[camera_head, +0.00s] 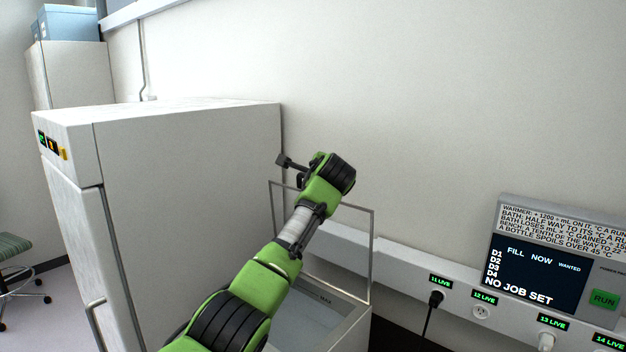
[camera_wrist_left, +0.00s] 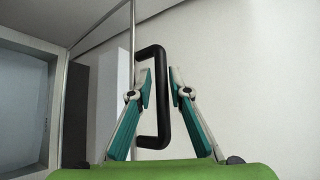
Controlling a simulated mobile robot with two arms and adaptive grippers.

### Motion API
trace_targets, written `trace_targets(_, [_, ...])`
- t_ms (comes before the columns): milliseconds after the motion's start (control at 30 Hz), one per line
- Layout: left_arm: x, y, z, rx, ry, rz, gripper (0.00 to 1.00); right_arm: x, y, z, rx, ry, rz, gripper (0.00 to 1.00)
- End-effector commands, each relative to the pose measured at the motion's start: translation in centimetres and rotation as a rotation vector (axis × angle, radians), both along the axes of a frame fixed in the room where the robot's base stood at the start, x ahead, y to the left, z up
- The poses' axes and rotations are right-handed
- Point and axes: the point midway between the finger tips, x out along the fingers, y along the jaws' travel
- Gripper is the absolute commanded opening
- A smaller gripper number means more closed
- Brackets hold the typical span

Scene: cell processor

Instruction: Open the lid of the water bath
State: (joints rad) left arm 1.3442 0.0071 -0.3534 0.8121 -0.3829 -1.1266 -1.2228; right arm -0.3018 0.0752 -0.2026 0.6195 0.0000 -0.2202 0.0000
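The water bath (camera_head: 345,318) stands low in the middle of the head view, partly hidden by my left arm. Its clear lid, with a thin grey frame (camera_head: 372,240), stands upright above it. In the left wrist view a black U-shaped handle (camera_wrist_left: 165,120) sticks out from a thin frame edge. My left gripper (camera_wrist_left: 161,75) has its two teal-padded fingers on either side of the handle's bar, with a gap visible between finger and bar. In the head view the left gripper (camera_head: 287,162) is at the lid's upper left, mostly hidden behind my wrist. My right gripper is out of view.
A tall white cabinet (camera_head: 190,190) stands close on the left of the arm. A wall rail with sockets (camera_head: 480,311) and a plugged black cable runs to the right, below a display panel (camera_head: 535,270). The wall is close behind the lid.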

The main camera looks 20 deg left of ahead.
Motion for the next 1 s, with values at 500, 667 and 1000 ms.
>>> trace_targets(500, [-2.8, -1.5, 1.2, 0.001, -0.006, -0.003, 0.18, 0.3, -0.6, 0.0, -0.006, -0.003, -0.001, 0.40])
trace_targets(667, [-5.0, -2.5, 2.0, 0.000, -0.005, -0.002, 0.18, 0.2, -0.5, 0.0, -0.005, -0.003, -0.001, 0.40])
trace_targets(1000, [-9.2, -4.6, 3.6, 0.000, -0.002, -0.002, 0.18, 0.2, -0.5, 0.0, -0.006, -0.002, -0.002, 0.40])
